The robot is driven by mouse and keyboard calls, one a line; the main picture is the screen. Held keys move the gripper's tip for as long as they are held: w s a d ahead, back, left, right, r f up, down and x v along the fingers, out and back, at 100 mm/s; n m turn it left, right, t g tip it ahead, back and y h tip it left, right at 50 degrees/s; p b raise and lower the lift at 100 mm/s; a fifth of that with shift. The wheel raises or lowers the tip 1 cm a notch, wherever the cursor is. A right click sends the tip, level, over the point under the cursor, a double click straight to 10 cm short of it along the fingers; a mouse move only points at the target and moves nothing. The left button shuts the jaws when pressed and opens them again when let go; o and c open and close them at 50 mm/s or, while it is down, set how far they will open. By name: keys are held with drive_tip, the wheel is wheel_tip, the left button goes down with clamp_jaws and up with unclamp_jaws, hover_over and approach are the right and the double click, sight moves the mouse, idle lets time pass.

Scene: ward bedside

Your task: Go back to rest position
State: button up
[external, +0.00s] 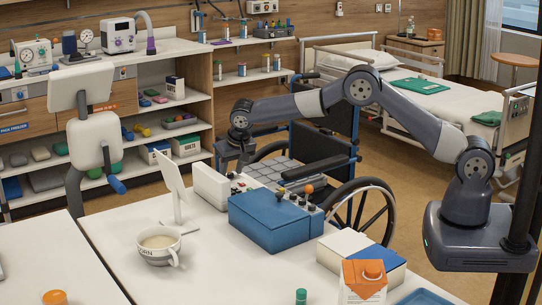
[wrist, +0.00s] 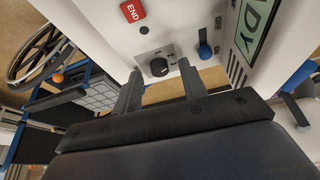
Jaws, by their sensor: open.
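My gripper (external: 232,168) is at the end of the grey arm, which reaches from the right across the wheelchair to the far side of the white table. Its jaws are open and nothing is held. In the wrist view the two fingers of my gripper (wrist: 160,72) are spread, with a black knob (wrist: 159,67) showing between the tips. The knob is on a white device (external: 210,186), which stands below and left of my gripper in the external view. Whether the fingers touch it cannot be told.
A red END button (wrist: 132,10), a blue switch (wrist: 204,43) and a green screen (wrist: 258,30) are close to the fingers. A wheelchair (external: 325,160) is behind.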

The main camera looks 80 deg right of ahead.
idle(0.4)
drive_tip(key=shift+r, duration=0.1)
drive_tip(key=b+v, duration=0.1)
drive_tip(key=v, duration=0.9)
drive_tip(key=p+x, duration=0.1)
drive_tip(key=x, duration=0.9)
drive_tip(key=n+y+p, duration=0.1)
drive_tip(key=n+p, duration=0.1)
drive_tip(key=n, duration=0.1)
drive_tip(key=shift+s+d+n+t, duration=0.1)
drive_tip(key=shift+d+n+t, duration=0.05)
drive_tip(key=shift+n+t, duration=0.2)
drive_tip(key=n+y+p, duration=0.1)
drive_tip(key=n+p, duration=0.2)
drive_tip(key=n+y+p, duration=0.1)
drive_tip(key=n+p, duration=0.2)
drive_tip(key=shift+d+t, duration=0.2)
drive_tip(key=shift+t, duration=0.15)
drive_tip(key=b+v, duration=0.3)
drive_tip(key=v, duration=0.7)
drive_tip(key=shift+s+d+r, duration=0.15)
drive_tip(key=shift+s+r, duration=0.1)
